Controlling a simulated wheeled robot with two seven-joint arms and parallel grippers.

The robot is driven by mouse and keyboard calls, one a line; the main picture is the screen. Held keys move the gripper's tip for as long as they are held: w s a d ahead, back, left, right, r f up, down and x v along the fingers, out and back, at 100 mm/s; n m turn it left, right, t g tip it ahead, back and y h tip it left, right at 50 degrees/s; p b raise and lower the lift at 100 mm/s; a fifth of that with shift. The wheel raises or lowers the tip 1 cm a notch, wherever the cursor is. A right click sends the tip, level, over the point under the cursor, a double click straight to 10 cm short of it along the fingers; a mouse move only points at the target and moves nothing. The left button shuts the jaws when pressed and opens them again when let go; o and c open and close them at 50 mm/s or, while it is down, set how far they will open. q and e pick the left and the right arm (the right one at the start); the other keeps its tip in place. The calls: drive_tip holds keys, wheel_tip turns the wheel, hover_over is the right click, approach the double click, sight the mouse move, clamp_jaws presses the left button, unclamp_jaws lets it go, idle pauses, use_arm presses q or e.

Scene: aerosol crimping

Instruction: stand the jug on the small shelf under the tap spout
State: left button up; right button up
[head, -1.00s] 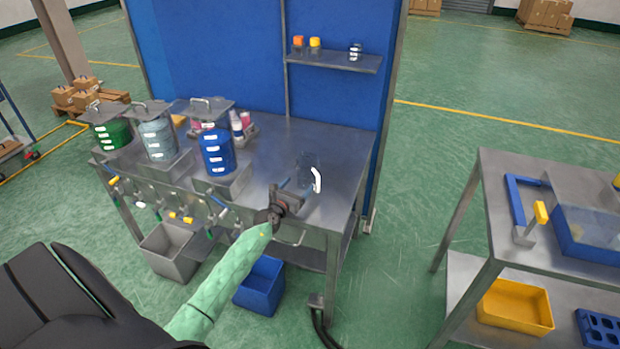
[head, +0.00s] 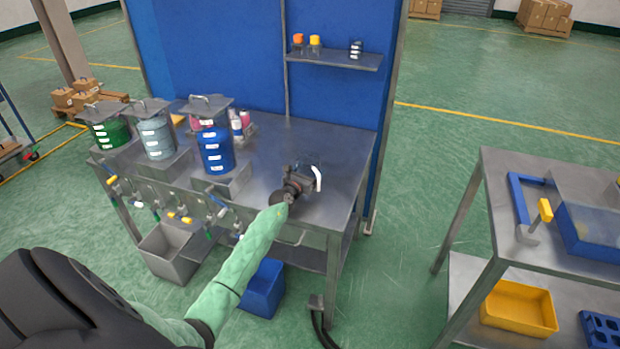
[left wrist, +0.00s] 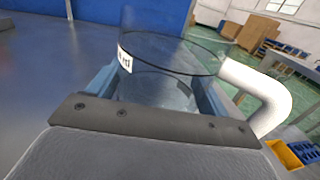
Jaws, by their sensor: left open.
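The jug is clear, with a white handle (head: 318,178) on its right side; it stands on the right part of the steel bench. In the left wrist view the jug (left wrist: 165,52) is upright between my fingers, with a white label on its left and the handle (left wrist: 268,92) to the right. My left gripper (head: 303,178) is open, its blue fingers on either side of the jug; contact cannot be told. Several taps (head: 180,217) with yellow, green and blue parts hang along the bench's front edge. I cannot make out the small shelf clearly. My right gripper is out of view.
Green (head: 112,132), pale (head: 157,138) and blue (head: 215,150) tanks stand on the bench (head: 275,140) left of the jug. A grey bin (head: 165,262) and a blue bin (head: 262,290) are below. A side table (head: 495,185) stands right, across open floor.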

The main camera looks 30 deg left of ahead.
use_arm(q)
drive_tip(key=shift+w, duration=0.1)
drive_tip(key=c, duration=0.7)
drive_tip(key=shift+r, duration=0.15)
